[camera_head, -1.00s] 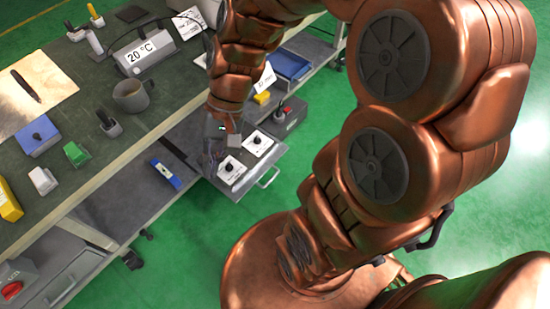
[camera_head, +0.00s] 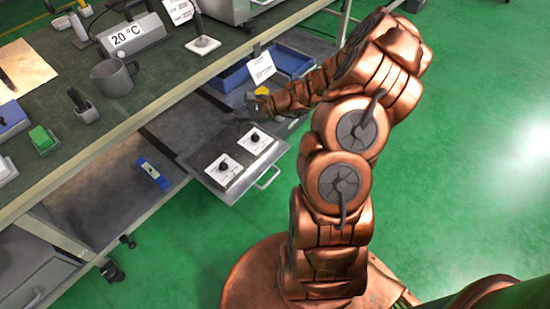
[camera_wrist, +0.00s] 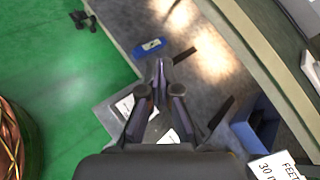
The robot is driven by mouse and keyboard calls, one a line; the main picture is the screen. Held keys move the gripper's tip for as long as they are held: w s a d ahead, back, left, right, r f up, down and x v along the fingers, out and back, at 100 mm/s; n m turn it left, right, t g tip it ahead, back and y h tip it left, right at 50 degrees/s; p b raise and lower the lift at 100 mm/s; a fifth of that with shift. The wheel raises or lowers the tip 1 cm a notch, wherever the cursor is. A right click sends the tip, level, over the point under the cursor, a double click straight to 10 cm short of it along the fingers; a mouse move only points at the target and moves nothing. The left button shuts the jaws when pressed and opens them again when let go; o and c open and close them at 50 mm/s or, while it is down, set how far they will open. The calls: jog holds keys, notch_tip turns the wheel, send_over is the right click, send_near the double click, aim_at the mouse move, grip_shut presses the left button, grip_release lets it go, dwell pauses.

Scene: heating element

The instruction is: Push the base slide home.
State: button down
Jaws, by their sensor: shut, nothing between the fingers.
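The base slide looks to be the grey tray (camera_head: 233,189) with a pull handle (camera_head: 268,178), standing out from the lower shelf under the workbench. It carries two white plates with black knobs (camera_head: 254,137) (camera_head: 223,168). My gripper (camera_head: 243,112) is small and dark at the tray's far side, next to the shelf. In the wrist view my gripper's fingers (camera_wrist: 160,68) are together and empty, pointing across the tray, whose grey plate (camera_wrist: 105,117) is partly covered by them. I cannot tell whether the fingers touch the tray.
A blue bin (camera_head: 237,78) with a white card (camera_head: 262,68) stands on the shelf beyond my gripper. A blue level-like block (camera_head: 153,172) lies left of the tray. The workbench top (camera_head: 150,95) overhangs the shelf. Green floor in front is open.

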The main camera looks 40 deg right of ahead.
jog(key=s+d+f+m+t+h+b, duration=0.1)
jog(key=d+f+m+t+h+b, duration=0.2)
jog(key=d+f, duration=0.5)
jog(key=d+f+m+h+b, duration=0.1)
jog(key=d+f+m+b, duration=0.1)
jog(key=d+f+m, duration=0.6)
jog(key=m+h+b, duration=0.2)
jog(key=h+b, duration=0.2)
send_near(270, 150)
jog(key=b+x, duration=0.1)
jog(key=x, duration=0.1)
jog(key=b+x, duration=0.1)
jog(key=b, duration=0.1)
jog(key=f+b+x, duration=0.1)
jog(key=b+x, duration=0.1)
jog(key=shift+f, duration=0.15)
jog(key=shift+w+a+b, duration=0.15)
jog(key=shift+w+b, duration=0.15)
jog(key=shift+w, duration=0.4)
jog(key=shift+w, duration=0.1)
